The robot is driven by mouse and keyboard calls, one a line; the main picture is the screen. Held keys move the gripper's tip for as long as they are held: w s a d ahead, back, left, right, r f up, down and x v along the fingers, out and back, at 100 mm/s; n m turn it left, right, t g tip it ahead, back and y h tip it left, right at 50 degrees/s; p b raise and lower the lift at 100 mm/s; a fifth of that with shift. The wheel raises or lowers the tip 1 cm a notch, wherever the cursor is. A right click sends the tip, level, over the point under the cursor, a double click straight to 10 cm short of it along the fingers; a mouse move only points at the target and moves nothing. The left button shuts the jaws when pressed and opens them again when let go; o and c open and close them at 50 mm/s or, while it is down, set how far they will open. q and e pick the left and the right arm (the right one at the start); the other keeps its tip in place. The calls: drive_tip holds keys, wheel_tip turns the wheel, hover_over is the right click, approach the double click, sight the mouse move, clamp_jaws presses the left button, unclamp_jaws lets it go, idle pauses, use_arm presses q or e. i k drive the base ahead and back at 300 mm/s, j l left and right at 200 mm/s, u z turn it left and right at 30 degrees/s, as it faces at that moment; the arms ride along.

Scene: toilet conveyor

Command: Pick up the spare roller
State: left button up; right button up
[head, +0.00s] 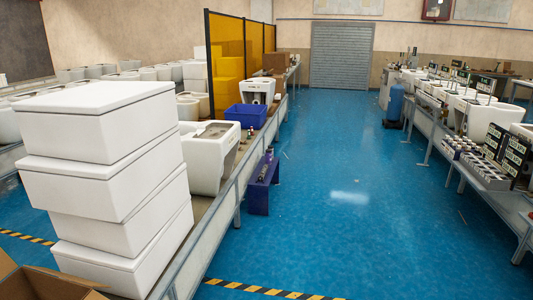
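A low dark-blue stand (259,199) is on the floor against the right side of the left conveyor. A small grey bar-like thing (263,172) lies on top of it; it may be the spare roller, but it is too small to be sure. Neither of my grippers is in view.
The conveyor on the left carries stacked white boxes (110,190), a white toilet (208,155) and a blue crate (246,115). An open cardboard box (40,282) is at the lower left. A workbench (500,203) runs along the right. The blue floor (340,200) between is clear.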

sight(262, 173)
drive_tip(key=i+l, duration=0.1)
drive_tip(key=i, duration=1.6)
drive_tip(key=i+l+u, duration=0.1)
drive_tip(key=i, duration=0.7)
drive_tip(key=i+l, duration=0.2)
drive_tip(key=i, duration=0.65)
drive_tip(key=i+l+u, duration=0.2)
drive_tip(key=i+l, duration=0.35)
drive_tip(key=i, duration=0.15)
drive_tip(key=i+l+u, duration=0.25)
drive_tip(key=i+l, duration=0.35)
drive_tip(key=i+l+u, duration=0.2)
drive_tip(key=i+l, duration=0.4)
drive_tip(key=l, duration=0.15)
